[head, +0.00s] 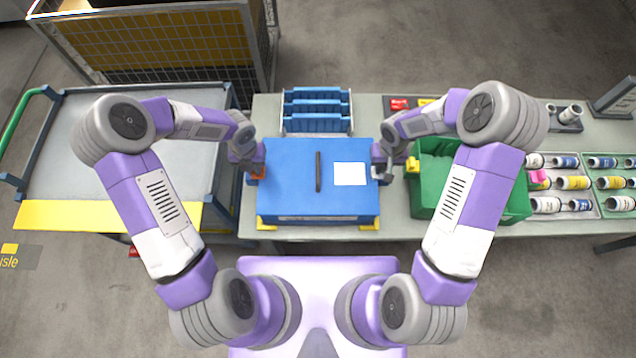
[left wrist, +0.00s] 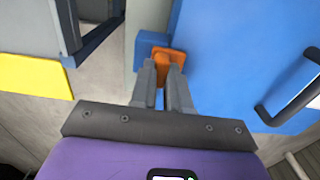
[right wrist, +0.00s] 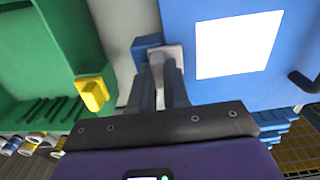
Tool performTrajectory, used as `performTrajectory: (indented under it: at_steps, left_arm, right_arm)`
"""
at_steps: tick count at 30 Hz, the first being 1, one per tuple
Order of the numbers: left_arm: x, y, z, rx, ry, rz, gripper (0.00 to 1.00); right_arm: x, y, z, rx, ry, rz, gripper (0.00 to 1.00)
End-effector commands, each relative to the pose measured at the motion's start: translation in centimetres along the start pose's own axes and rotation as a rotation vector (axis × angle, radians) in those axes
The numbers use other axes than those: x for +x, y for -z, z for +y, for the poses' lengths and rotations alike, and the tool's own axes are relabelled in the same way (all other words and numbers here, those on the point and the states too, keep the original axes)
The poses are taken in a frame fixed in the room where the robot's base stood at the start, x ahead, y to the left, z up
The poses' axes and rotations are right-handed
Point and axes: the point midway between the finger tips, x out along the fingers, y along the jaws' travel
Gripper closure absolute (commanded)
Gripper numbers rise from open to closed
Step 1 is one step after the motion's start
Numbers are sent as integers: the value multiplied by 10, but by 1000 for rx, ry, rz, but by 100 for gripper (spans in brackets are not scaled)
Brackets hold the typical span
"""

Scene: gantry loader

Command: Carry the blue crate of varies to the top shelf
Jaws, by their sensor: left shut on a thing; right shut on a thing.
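The blue crate (head: 290,190) sits on the grey table in front of me. It has a closed blue lid with a dark handle (head: 318,171) and a white label (head: 350,174); its contents are hidden. My left gripper (head: 256,172) is shut on the orange grip at the crate's left side, which also shows in the left wrist view (left wrist: 168,58). My right gripper (head: 382,172) is shut on the pale grip at the crate's right side, seen in the right wrist view (right wrist: 162,57). No top shelf can be made out.
A green crate (head: 428,195) stands close to the right. A blue rack (head: 317,110) stands behind the blue crate. Trays with several cans (head: 560,183) lie further right. A grey cart (head: 75,130) with a yellow edge stands left, and a mesh cage (head: 165,45) behind it.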

Motion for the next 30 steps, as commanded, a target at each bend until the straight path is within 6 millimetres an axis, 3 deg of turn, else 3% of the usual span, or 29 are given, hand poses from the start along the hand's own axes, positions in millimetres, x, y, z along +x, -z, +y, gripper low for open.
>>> performTrajectory:
  at_steps: [17,30]
  left_arm:
    - [-8,-1,0,0,0,-4,100]
    - [-40,-1,0,0,0,-3,100]
  right_arm:
    - [-8,1,0,0,0,3,100]
    - [-40,1,0,0,0,3,100]
